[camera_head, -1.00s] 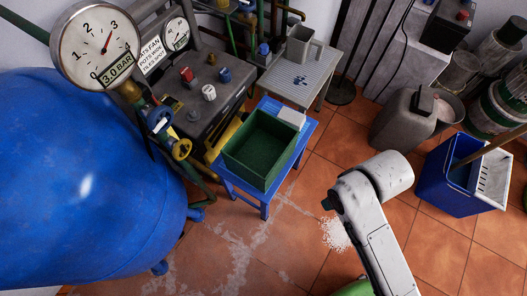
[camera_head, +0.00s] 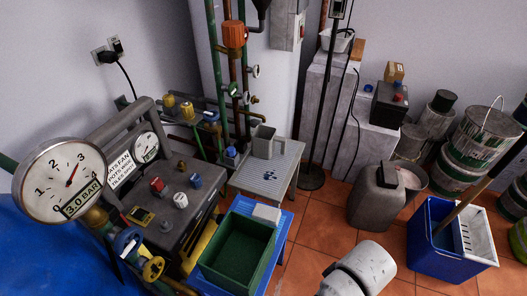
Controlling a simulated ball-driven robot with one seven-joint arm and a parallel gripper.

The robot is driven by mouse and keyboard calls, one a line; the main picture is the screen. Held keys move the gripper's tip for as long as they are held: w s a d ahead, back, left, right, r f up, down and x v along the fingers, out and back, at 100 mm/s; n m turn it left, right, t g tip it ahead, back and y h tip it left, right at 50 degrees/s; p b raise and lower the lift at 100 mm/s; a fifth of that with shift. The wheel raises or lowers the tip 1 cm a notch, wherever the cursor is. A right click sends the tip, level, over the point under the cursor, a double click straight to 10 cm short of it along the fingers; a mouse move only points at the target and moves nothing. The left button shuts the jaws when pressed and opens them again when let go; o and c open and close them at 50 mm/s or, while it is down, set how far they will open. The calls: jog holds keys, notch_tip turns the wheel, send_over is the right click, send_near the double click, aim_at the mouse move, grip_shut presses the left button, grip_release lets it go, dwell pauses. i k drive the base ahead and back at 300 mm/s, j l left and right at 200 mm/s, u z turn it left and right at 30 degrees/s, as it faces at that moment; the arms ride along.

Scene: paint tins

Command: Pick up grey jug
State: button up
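The grey jug (camera_head: 264,143) stands upright on a small grey slatted table (camera_head: 270,181) against the back wall, left of centre in the head view. Its handle is on the right side. A white link of my arm (camera_head: 362,268) shows at the bottom edge, well in front and to the right of the jug. My gripper is out of the picture, so its state does not show.
A green crate (camera_head: 238,247) and a white block stand on a blue stool before the table. A gauge machine (camera_head: 170,190) is at left. A grey jerrycan (camera_head: 375,195) and a blue mop bucket (camera_head: 447,245) stand at right. Red floor tiles (camera_head: 312,222) are clear between.

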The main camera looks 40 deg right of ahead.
aim_at(270, 144)
jog(key=i+l, duration=0.15)
jog(key=l, duration=0.2)
jog(key=i+l+z, duration=0.1)
jog(key=l, duration=0.25)
jog(key=i+l, duration=0.2)
jog(key=l, duration=0.15)
jog(key=i+l+z, duration=0.1)
jog(key=i+l, duration=0.55)
jog(key=i, duration=0.15)
